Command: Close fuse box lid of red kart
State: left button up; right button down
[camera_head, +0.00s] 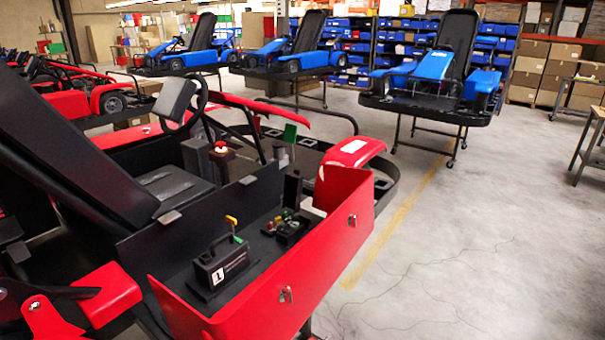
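The red kart (95,150) fills the left and middle of the head view. Its side compartment is open, with a black floor and a red outer panel (300,265) standing on its right side. Inside, toward the far end, sits a small black fuse box (291,231) with small coloured parts beside it. What looks like its black lid (292,190) stands upright at the back of the box, so the box appears open.
A black box marked 1 (219,266) stands nearer in the same compartment, with yellow and green pieces above it. A green tab (290,133) rises behind. Blue karts (436,75) on stands are farther back. The concrete floor (480,240) at right is clear.

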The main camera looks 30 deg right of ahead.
aim_at(293, 184)
jog(key=k+u, duration=0.4)
jog(key=k+j+u, duration=0.15)
jog(key=u, duration=0.3)
jog(key=l, duration=0.45)
jog(key=k+l+u, duration=0.15)
jog(key=l, duration=0.75)
jog(key=k+l+u, duration=0.15)
jog(key=l, duration=0.75)
